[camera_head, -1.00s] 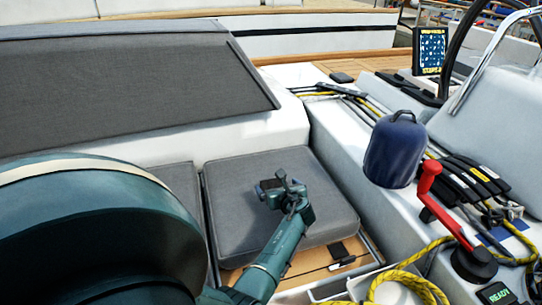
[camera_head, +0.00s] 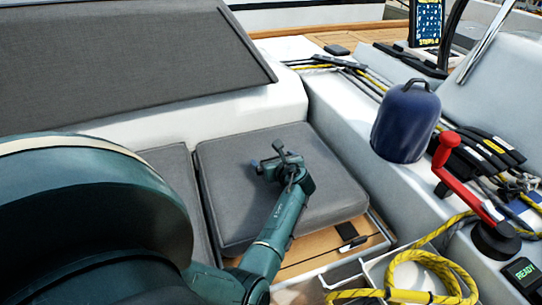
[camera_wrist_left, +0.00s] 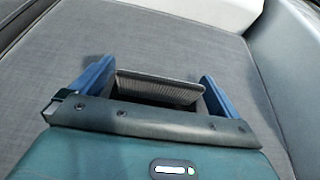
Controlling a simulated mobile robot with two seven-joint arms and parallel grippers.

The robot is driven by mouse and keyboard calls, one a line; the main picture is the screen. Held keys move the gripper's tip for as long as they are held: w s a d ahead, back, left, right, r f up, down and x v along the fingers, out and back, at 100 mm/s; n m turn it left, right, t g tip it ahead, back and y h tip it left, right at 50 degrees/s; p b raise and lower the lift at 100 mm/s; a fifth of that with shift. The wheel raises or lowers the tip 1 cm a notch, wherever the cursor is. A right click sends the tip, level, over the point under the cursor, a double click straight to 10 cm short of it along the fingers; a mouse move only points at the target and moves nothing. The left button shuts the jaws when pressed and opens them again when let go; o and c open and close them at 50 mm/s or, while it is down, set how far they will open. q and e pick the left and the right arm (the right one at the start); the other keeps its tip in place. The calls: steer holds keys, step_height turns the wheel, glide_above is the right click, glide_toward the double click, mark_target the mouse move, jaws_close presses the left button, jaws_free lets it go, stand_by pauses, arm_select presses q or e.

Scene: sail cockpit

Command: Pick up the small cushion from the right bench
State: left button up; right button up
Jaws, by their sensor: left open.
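A square grey seat cushion (camera_head: 235,170) lies on the bench, with a second grey cushion (camera_head: 172,172) to its left, partly hidden by my arm. My left gripper (camera_head: 273,163) is over the middle of the square cushion. Its blue fingers (camera_wrist_left: 158,72) are apart in the left wrist view, above grey fabric (camera_wrist_left: 110,35). A ribbed dark grey piece (camera_wrist_left: 160,88) shows between the fingers; I cannot tell whether it is part of the cushion or of my gripper. I cannot tell whether the fingers touch the fabric. My right gripper is not in view.
A wooden panel with a black tab (camera_head: 347,232) lies before the cushion. To the right are a dark blue bag (camera_head: 405,125), a red-handled winch (camera_head: 447,150) and yellow rope (camera_head: 430,265). A white wall rises behind the cushion, below a dark grey panel (camera_head: 120,60).

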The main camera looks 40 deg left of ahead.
arm_select(q)
steer(key=shift+c, duration=0.2)
steer(key=c, duration=1.8)
steer(key=shift+r, duration=0.2)
steer(key=shift+c, duration=0.3)
steer(key=shift+r, duration=0.1)
